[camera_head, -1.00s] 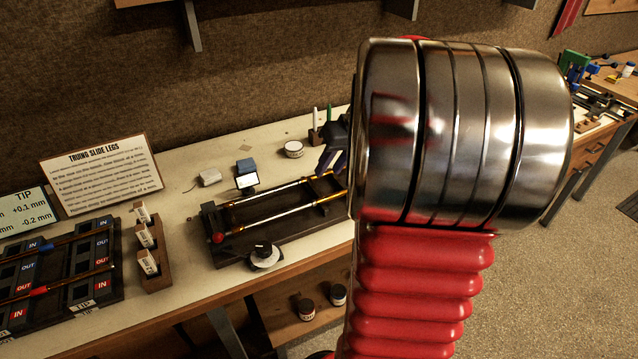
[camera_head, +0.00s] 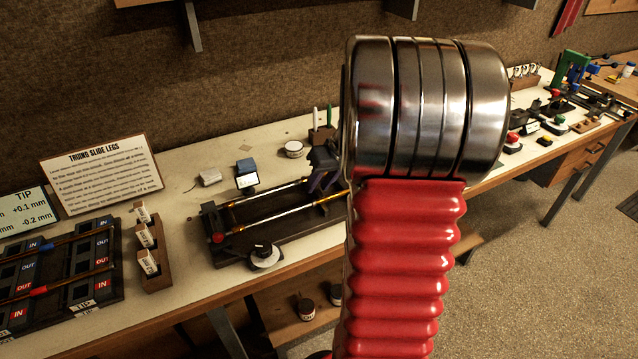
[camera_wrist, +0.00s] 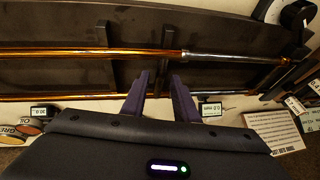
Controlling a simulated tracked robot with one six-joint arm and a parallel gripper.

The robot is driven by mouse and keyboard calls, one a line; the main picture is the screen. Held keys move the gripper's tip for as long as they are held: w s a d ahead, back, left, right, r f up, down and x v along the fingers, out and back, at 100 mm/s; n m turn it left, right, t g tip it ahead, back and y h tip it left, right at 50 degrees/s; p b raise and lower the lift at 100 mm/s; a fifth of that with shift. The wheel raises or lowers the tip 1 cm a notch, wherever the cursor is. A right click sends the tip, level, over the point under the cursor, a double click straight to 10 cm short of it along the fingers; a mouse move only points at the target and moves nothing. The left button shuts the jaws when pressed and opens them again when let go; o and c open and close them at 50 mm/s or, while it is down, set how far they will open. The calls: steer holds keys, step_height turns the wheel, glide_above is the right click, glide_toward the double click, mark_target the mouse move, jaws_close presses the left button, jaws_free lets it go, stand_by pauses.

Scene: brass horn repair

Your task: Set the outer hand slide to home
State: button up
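A dark fixture (camera_head: 290,229) on the bench holds two parallel slide tubes. The near slide tube (camera_head: 290,216) is silver along its middle and brass-coloured toward its ends in the head view. In the wrist view the brass-coloured tube (camera_wrist: 90,53) runs left and meets a silver length (camera_wrist: 220,57). A second tube (camera_wrist: 60,98) passes behind my fingers. My gripper (camera_wrist: 160,82) is open, its two purple fingers apart with nothing seen gripped between them. It is at the fixture's right end in the head view, mostly hidden by my arm. I cannot tell whether the fingers touch a tube.
A dial (camera_head: 264,255) sits at the fixture's front edge, and a small display (camera_head: 247,181) stands behind it. A wooden block rack (camera_head: 150,262) and a dark slide board (camera_head: 62,272) lie to the left. A round tin (camera_head: 294,149) and pen holder are behind.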

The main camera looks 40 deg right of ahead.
jaws_close()
stand_by(0.3)
steer(key=shift+a, duration=0.15)
